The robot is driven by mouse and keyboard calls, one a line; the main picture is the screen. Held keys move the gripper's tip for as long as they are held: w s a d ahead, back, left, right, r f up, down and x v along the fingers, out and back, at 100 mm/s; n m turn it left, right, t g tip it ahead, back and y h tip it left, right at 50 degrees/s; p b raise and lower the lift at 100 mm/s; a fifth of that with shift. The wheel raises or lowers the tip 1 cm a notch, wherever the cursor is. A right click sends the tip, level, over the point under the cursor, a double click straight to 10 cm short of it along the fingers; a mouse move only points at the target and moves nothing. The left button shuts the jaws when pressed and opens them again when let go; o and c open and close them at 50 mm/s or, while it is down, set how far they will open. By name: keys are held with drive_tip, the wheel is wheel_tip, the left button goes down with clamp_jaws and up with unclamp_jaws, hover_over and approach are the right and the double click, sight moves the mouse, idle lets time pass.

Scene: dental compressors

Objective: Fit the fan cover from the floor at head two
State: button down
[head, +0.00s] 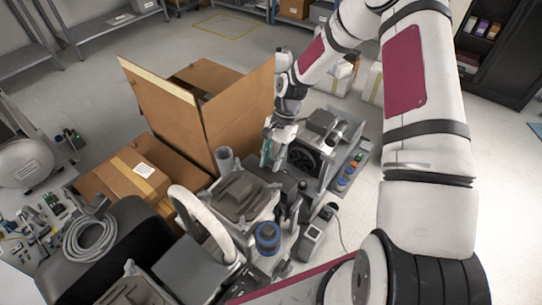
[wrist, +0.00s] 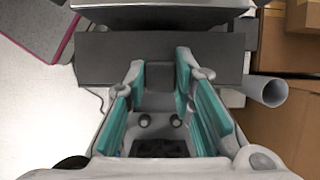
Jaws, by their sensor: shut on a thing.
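My gripper (head: 271,157) is in the middle of the head view, pointing down beside a grey compressor head with a black round fan (head: 303,158). In the wrist view its teal fingers (wrist: 160,72) close on the narrow tab of a wide dark grey piece, which I take to be the fan cover (wrist: 105,58). The cover lies across the view beyond the fingertips. In the head view a dark shape (head: 288,184) sits just below the fingers and may be this cover; its outline is partly hidden. I cannot tell whether it touches the compressor.
Open cardboard boxes (head: 160,108) stand behind and left of my gripper. A grey upright tube (head: 226,160), a white curved hose (head: 196,215) and a blue-capped part (head: 267,238) crowd the near side. A handheld device (head: 309,241) stands right of them.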

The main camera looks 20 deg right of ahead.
drive_tip(key=shift+f+b, duration=2.8)
drive_tip(key=shift+f, duration=2.5)
drive_tip(key=c, duration=1.3)
unclamp_jaws()
drive_tip(key=shift+o, duration=0.4)
drive_tip(key=o, duration=0.4)
drive_tip(key=shift+r, duration=0.15)
drive_tip(key=shift+r+p, duration=2.1)
drive_tip(key=shift+r, duration=1.3)
